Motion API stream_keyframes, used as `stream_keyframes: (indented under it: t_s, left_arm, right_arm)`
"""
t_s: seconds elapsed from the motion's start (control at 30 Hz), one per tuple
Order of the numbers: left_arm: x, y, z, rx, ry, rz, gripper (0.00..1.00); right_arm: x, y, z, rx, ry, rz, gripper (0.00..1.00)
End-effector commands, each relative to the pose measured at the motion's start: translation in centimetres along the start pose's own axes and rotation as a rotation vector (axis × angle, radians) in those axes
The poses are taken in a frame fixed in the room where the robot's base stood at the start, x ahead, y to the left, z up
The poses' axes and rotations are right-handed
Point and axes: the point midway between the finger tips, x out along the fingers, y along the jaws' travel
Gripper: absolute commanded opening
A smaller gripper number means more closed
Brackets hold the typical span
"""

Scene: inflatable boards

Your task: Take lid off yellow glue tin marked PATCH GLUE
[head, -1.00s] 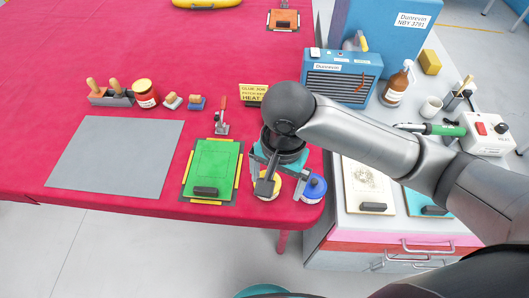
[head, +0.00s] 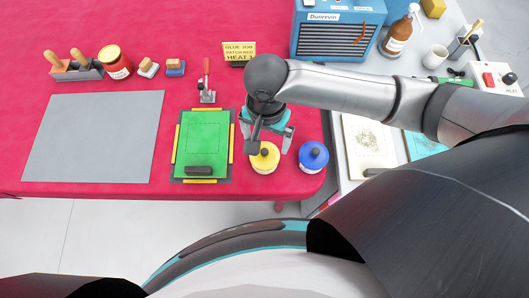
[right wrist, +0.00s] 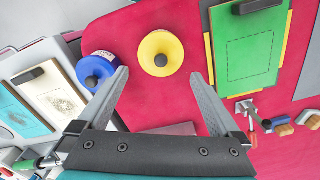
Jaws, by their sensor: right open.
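The yellow glue tin (head: 265,159) stands near the front edge of the red table, its yellow lid with a dark round knob on top. In the right wrist view the yellow tin (right wrist: 161,54) lies ahead of the jaws, between their lines, with its knob facing the camera. Its marking cannot be read. My right gripper (head: 268,148) is above and just behind the tin, open and empty; its two fingers (right wrist: 163,78) show spread apart and not touching the lid. My left gripper is not in view.
A blue tin (head: 313,157) with a dark knob stands close to the right of the yellow one. A green board (head: 203,140) with a dark block lies to the left. The grey mat (head: 93,135) is bare.

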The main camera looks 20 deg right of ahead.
Motion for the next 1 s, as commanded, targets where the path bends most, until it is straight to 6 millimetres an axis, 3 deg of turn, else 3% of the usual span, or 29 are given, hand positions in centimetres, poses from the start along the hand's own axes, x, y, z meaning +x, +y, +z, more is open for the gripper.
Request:
stream_keyframes:
  t_s: [0.4,0.7,1.0]
  left_arm:
    - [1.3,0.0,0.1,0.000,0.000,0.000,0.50]
    - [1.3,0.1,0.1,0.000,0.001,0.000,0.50]
    - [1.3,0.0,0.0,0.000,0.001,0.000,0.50]
  right_arm:
    - [4.9,-0.1,0.5,0.001,0.000,0.000,1.00]
    - [5.4,-0.1,0.6,-0.001,0.001,-0.001,1.00]
    - [5.4,-0.1,0.5,-0.001,0.001,-0.001,0.69]
